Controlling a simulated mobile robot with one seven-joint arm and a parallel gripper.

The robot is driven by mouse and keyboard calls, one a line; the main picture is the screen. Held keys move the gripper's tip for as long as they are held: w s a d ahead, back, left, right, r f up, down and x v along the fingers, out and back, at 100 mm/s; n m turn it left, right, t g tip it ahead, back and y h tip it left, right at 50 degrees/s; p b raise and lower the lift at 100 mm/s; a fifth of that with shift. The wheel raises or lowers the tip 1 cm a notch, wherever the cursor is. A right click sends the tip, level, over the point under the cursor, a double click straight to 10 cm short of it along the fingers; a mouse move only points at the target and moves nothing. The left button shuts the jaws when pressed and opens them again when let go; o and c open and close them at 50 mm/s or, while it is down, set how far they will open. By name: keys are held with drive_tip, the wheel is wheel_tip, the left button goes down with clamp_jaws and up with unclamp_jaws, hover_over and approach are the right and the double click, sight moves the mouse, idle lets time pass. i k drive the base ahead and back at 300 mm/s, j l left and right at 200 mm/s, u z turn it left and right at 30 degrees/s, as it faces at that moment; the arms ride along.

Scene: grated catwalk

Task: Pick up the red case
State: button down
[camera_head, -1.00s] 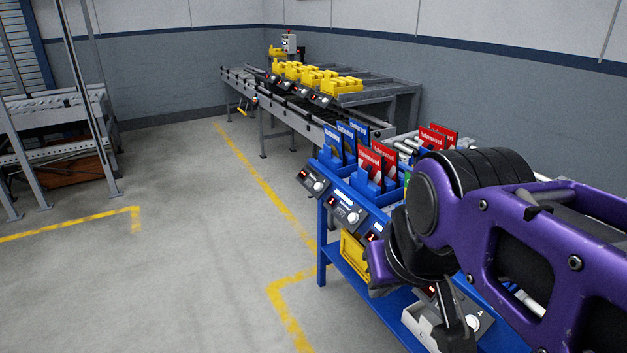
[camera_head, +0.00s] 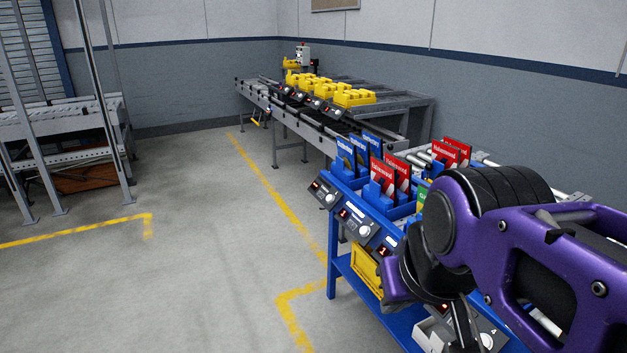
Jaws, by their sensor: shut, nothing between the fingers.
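Several red cases stand in blue holders on the blue workbench (camera_head: 333,267). A front pair shows a near red case (camera_head: 380,172) and another red case (camera_head: 398,167) beside it. A back pair (camera_head: 458,149) stands farther right. Which one the task means I cannot tell. My gripper (camera_head: 465,328) is shut and empty, pointing down at the near part of the bench, below and right of the front red cases in the picture and apart from them. My purple arm hides much of the bench on the right.
Blue cases (camera_head: 345,158) stand left of the red ones. Control boxes (camera_head: 357,226) line the bench's front edge. A yellow bin (camera_head: 366,265) sits below. A conveyor with yellow bins (camera_head: 352,97) stands behind. The floor (camera_head: 200,270) to the left is clear.

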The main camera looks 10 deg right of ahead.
sight(382, 172)
drive_tip(key=z, duration=2.55)
drive_tip(key=j+u, duration=0.1)
drive_tip(key=j, duration=1.3)
drive_tip(key=i+j, duration=0.1)
drive_tip(key=j, duration=1.3)
drive_tip(key=k+u, duration=0.05)
